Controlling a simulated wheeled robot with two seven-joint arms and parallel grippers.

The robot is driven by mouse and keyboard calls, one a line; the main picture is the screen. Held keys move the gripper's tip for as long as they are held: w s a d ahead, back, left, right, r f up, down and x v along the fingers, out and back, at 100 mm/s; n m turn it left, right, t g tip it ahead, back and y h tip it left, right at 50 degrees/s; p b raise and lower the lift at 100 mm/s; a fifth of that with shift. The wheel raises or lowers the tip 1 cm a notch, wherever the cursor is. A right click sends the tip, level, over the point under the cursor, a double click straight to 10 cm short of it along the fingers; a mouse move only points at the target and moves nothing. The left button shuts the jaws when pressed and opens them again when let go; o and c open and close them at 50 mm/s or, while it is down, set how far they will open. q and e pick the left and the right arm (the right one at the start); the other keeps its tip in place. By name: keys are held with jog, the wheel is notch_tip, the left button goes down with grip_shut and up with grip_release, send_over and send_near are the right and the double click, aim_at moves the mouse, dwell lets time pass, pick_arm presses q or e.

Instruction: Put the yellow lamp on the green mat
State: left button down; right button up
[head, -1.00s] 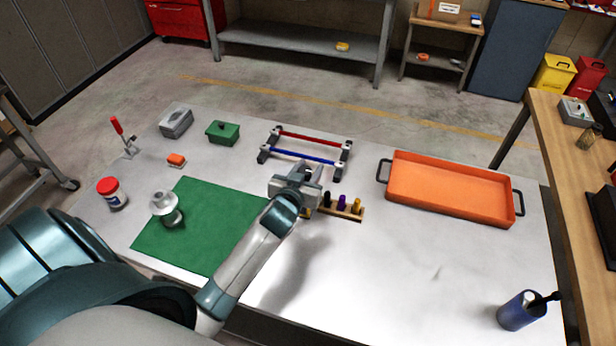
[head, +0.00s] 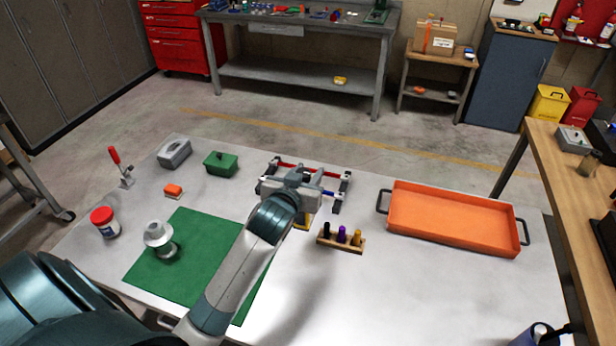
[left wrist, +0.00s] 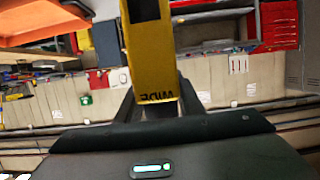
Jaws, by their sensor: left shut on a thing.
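The yellow lamp shows only in part below my left gripper (head: 298,198) in the head view, as a small yellow piece (head: 304,221). In the left wrist view it is a yellow block (left wrist: 150,60) with dark lettering, between the two dark fingers. My left gripper is shut on it, over the table between the mat and the orange tray. The green mat (head: 195,272) lies flat at the left front of the table, partly hidden by my left arm. My right gripper is not in view.
A red-lidded jar (head: 105,222) stands left of the mat.

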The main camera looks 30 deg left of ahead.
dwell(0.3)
pick_arm(q)
jog(key=s+d+f+m+h+b, duration=0.1)
jog(key=s+d+f+b, duration=0.3)
jog(key=d, duration=0.3)
jog(key=s+d+f+m+h+b, duration=0.1)
jog(key=s+d+f+h+b, duration=0.1)
jog(key=s+d+f+b, duration=0.2)
jog(key=d+b, duration=0.2)
jog(key=d, duration=0.1)
jog(key=shift+d+m+b, duration=0.3)
jog(key=shift+d+m, duration=0.1)
jog(key=shift+s, duration=0.1)
